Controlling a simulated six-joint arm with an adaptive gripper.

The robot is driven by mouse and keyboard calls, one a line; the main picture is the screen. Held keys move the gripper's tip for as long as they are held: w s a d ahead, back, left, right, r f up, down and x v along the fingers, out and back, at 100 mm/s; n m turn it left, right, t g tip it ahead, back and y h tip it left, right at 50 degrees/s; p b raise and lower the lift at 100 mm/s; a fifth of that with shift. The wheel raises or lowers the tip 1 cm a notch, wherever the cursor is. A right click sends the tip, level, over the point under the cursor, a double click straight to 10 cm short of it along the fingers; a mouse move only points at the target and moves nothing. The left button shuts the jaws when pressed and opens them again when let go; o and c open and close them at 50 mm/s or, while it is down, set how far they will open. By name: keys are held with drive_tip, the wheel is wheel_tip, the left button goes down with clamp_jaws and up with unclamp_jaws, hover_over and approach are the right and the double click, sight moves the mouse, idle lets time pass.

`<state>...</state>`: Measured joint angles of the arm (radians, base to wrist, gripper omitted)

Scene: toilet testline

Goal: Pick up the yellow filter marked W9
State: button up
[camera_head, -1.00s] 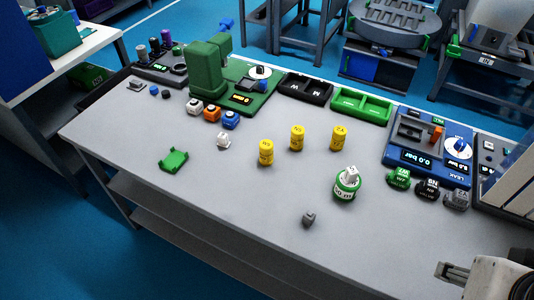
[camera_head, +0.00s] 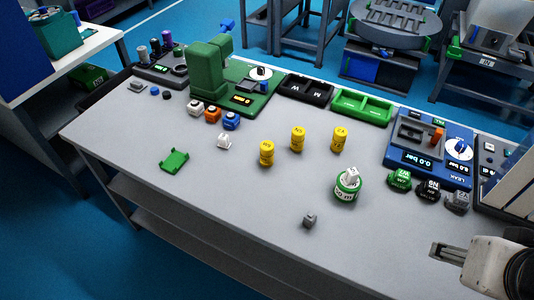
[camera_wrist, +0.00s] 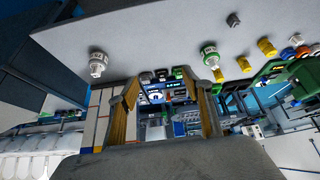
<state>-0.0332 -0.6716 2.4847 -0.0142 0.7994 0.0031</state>
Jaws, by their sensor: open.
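Three yellow filters stand upright on the grey bench in the head view: a left one (camera_head: 266,153), a middle one (camera_head: 298,138) and a right one (camera_head: 339,139). Their tops carry dark marks too small to read, so I cannot tell which is W9. Yellow pieces also show in the wrist view (camera_wrist: 266,47), upper right. My gripper (camera_head: 436,252) is at the lower right of the head view, well apart from the filters. In the wrist view my gripper (camera_wrist: 165,92) has its two fingers spread with nothing between them.
A white-and-green round part (camera_head: 347,185) stands right of the filters, with a small grey block (camera_head: 310,221) in front. A blue leak tester (camera_head: 430,150), green tray (camera_head: 362,107), green press (camera_head: 207,70) and green bracket (camera_head: 174,160) surround them. The bench's front middle is mostly clear.

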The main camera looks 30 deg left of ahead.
sight(270, 151)
drive_tip(key=w+a+f+n+t+y, duration=0.2)
drive_tip(key=w+a+f+n, duration=0.1)
drive_tip(key=w+a, duration=0.75)
drive_tip(key=w+a+f+n+t+y, duration=0.15)
drive_tip(key=w+a+f, duration=0.4)
drive_tip(key=w, duration=0.75)
drive_tip(key=a+f+n+y, duration=0.1)
drive_tip(key=a+f, duration=0.3)
drive_tip(key=a, duration=0.4)
drive_tip(key=s+a+f+n+y, duration=0.1)
drive_tip(key=a+f+n+y, duration=0.1)
drive_tip(key=a+f, duration=0.3)
drive_tip(key=s+a+f+n+g+y, duration=0.1)
drive_tip(key=a+f+y, duration=0.3)
drive_tip(key=a, duration=0.8)
drive_tip(key=shift+a+f+n, duration=0.2)
drive_tip(key=shift+a+n, duration=0.2)
drive_tip(key=shift+n, duration=0.25)
drive_tip(key=shift+w, duration=0.1)
drive_tip(key=shift+x, duration=1.25)
drive_tip(key=shift+w, duration=0.15)
